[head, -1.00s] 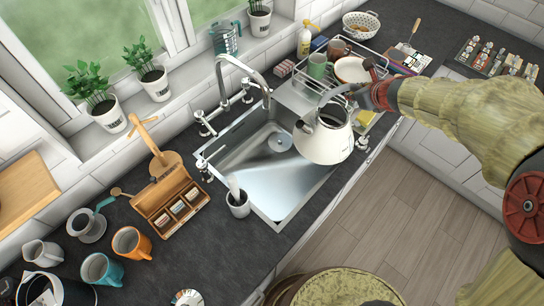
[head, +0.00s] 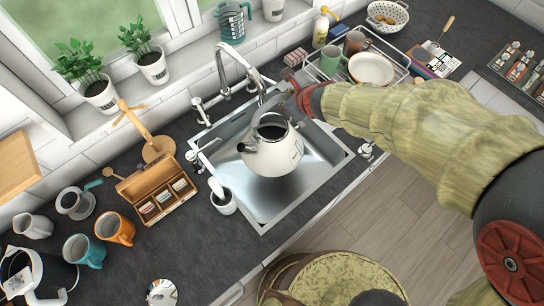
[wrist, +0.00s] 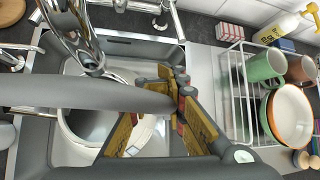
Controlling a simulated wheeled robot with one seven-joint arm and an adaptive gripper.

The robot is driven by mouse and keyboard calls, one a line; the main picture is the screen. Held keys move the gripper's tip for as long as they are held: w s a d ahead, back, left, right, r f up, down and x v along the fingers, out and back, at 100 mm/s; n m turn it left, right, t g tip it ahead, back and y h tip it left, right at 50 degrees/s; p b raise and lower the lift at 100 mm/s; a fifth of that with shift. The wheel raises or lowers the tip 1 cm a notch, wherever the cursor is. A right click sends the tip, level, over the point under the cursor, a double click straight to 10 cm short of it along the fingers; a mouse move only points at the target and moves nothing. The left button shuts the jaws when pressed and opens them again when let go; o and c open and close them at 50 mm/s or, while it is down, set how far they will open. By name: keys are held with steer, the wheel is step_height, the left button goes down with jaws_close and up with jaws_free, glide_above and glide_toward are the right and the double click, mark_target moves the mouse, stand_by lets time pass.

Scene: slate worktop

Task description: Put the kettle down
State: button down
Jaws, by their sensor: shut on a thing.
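The white kettle (head: 274,152) has a grey handle and an open top. In the head view it hangs over the steel sink (head: 322,158), its spout toward the left. My gripper (head: 292,98) is shut on the kettle's handle, above its right side. In the wrist view, the gripper's fingers (wrist: 160,105) close around the grey handle (wrist: 90,92), and the open kettle (wrist: 85,125) shows below it. Part of the handle is hidden by the fingers in the head view. The faucet (head: 228,70) stands just behind the kettle.
A dish rack (head: 400,68) with mugs and a bowl stands right of the sink. A wooden tea box (head: 158,192), a white utensil cup (head: 223,203) and orange and teal mugs stand to the left. Slate worktop (head: 190,245) is clear in front of the tea box.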

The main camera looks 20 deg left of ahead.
steer(key=shift+s+a+f, duration=0.2)
steer(key=shift+a, duration=0.15)
step_height(320, 180, down, 13)
steer(key=b, duration=0.8)
steer(key=shift+f+b, duration=0.2)
steer(key=shift+b, duration=0.2)
steer(key=shift+w+a+p, duration=0.3)
steer(key=shift+w+a, duration=0.9)
steer(key=shift+a, duration=0.25)
steer(key=shift+w+a+f, duration=0.1)
steer(key=shift+f+b, duration=0.4)
steer(key=shift+f, duration=0.15)
steer(key=c, duration=2.3)
jaws_free()
steer(key=shift+f, duration=0.2)
steer(key=o, duration=0.6)
